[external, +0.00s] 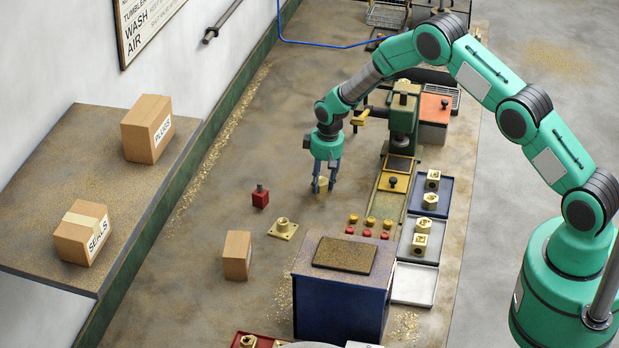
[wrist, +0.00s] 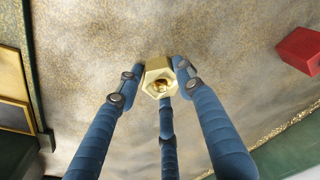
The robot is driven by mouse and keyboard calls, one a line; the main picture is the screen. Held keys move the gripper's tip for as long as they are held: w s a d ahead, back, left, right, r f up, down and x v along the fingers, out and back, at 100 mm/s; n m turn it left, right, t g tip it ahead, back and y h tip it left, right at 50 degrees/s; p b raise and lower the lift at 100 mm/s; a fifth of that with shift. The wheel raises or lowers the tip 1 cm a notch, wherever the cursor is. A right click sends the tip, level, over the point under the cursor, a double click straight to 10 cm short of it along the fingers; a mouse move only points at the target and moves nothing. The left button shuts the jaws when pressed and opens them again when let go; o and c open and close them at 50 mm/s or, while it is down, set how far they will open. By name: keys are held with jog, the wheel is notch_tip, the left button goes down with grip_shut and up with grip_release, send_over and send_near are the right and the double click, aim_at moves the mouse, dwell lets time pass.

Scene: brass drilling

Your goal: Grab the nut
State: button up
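A brass hex nut (wrist: 153,88) with a round bore is between the blue fingers of my gripper (wrist: 158,72) in the wrist view. A fingertip lies against its left side and another against its right side; a third finger is at its lower edge. In the external view my gripper (external: 324,187) points down over the bench, with the small nut (external: 322,182) between its fingertips. I cannot tell whether the nut is clear of the bench top.
A red block (external: 260,196), a brass flange (external: 282,229) and a cardboard box (external: 237,255) stand left of and in front of my gripper. The green drill press (external: 404,115) and trays of brass nuts (external: 421,224) are to the right. A blue cabinet (external: 340,300) stands in front.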

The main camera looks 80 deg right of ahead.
aim_at(321, 181)
grip_shut()
jog(key=shift+r, duration=0.1)
notch_tip(321, 181, up, 18)
jog(key=b, duration=0.1)
dwell(0.6)
dwell(0.5)
